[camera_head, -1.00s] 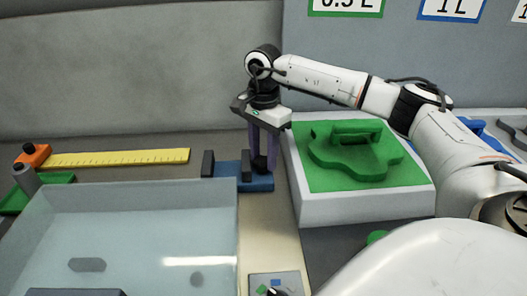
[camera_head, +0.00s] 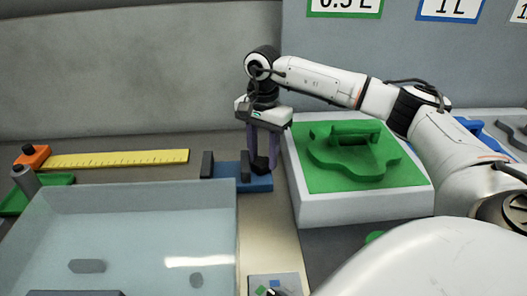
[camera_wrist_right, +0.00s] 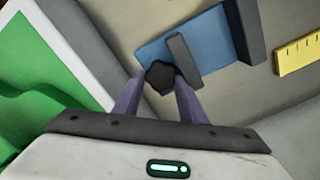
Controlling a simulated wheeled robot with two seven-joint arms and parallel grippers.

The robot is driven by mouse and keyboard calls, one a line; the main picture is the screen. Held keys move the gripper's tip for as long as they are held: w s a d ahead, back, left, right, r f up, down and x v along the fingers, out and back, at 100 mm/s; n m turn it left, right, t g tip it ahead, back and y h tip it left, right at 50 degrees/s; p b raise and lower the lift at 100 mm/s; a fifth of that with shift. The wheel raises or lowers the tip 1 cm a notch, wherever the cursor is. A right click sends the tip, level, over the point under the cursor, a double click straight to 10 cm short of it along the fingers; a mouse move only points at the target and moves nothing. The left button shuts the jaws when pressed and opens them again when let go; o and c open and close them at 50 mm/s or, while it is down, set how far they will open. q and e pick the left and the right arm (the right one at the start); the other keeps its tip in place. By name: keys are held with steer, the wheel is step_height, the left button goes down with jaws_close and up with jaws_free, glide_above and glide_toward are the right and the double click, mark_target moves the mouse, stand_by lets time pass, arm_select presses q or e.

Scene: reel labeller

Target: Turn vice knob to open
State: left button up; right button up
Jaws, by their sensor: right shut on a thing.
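The vice has a blue base (camera_head: 228,183) and two dark upright jaws (camera_head: 207,164), set apart with a gap between them. Its dark knob (camera_head: 260,164) is at the right end. My right gripper (camera_head: 262,166) points down over the knob, with its purple fingers on either side of it. In the right wrist view the black lobed knob (camera_wrist_right: 160,76) sits between the fingertips, and the gripper is shut on it. The blue base (camera_wrist_right: 190,45) and the jaws show just beyond. My left gripper is not in view.
A white box with a green top (camera_head: 318,178) stands close to the right of the gripper. A clear bin (camera_head: 130,240) is in front. A yellow ruler (camera_head: 118,159) lies to the left, beside an orange block (camera_head: 33,156) and a green tray (camera_head: 62,180).

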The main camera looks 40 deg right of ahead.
mark_target(262, 161)
steer(key=shift+s+a+f, duration=0.1)
steer(key=shift+a+f, duration=0.05)
steer(key=shift+a, duration=0.3)
stand_by(0.3)
steer(key=o, duration=1.1)
steer(key=shift+c, duration=0.2)
steer(key=shift+d+r, duration=0.15)
steer(key=shift+r, duration=0.05)
steer(key=shift+r, duration=0.15)
step_height(262, 161, up, 10)
